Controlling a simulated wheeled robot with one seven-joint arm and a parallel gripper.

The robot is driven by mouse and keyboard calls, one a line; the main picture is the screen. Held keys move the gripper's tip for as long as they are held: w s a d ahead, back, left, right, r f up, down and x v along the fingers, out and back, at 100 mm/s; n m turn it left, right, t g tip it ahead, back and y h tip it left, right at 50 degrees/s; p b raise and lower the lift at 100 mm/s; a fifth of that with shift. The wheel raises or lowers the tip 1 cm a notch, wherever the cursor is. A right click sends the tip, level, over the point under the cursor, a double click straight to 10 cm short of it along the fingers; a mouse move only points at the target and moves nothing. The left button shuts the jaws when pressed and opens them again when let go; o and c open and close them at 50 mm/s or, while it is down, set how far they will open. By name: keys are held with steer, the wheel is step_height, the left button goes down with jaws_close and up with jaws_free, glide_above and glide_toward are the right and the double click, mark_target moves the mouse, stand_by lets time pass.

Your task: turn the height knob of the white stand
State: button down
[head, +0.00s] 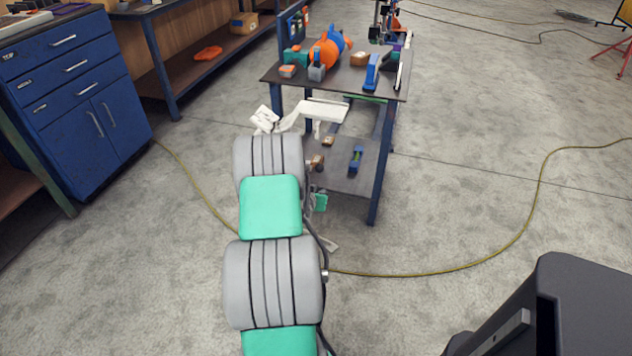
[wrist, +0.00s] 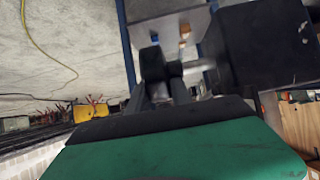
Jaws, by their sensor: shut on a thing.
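The white stand shows in the head view as a pale flat top (head: 323,110) in front of the cart, and a pale piece lies low near the floor; my arm hides most of what is between. In the wrist view my gripper (wrist: 160,92) reaches away from the green housing, and its fingers are shut on a dark knob (wrist: 152,62). A short shaft (wrist: 192,66) runs from the knob to the right, toward a large dark block. In the head view the knob and the fingertips are hidden behind my arm.
A blue-legged cart (head: 378,180) stands just beyond, with an orange pipe piece (head: 325,52) and several small things on top. Its lower shelf (head: 345,178) holds a few parts. A blue cabinet (head: 75,85) is at left. A yellow cable (head: 480,258) crosses the otherwise open floor at right.

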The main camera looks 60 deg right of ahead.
steer(key=y, duration=0.1)
steer(key=y+p, duration=0.1)
steer(key=y, duration=0.1)
steer(key=shift+d+g, duration=0.3)
steer(key=shift+f+g+y, duration=0.15)
steer(key=shift+f+y, duration=0.1)
steer(key=shift+y, duration=0.75)
steer(key=shift+f+g+y, duration=0.15)
steer(key=shift+f+y, duration=0.05)
steer(key=shift+y, duration=0.8)
steer(key=c, duration=1.2)
jaws_free()
steer(key=shift+o, duration=0.2)
steer(key=v, duration=0.6)
steer(key=shift+r, duration=0.4)
steer(key=shift+a+r, duration=0.2)
steer(key=shift+r, duration=0.3)
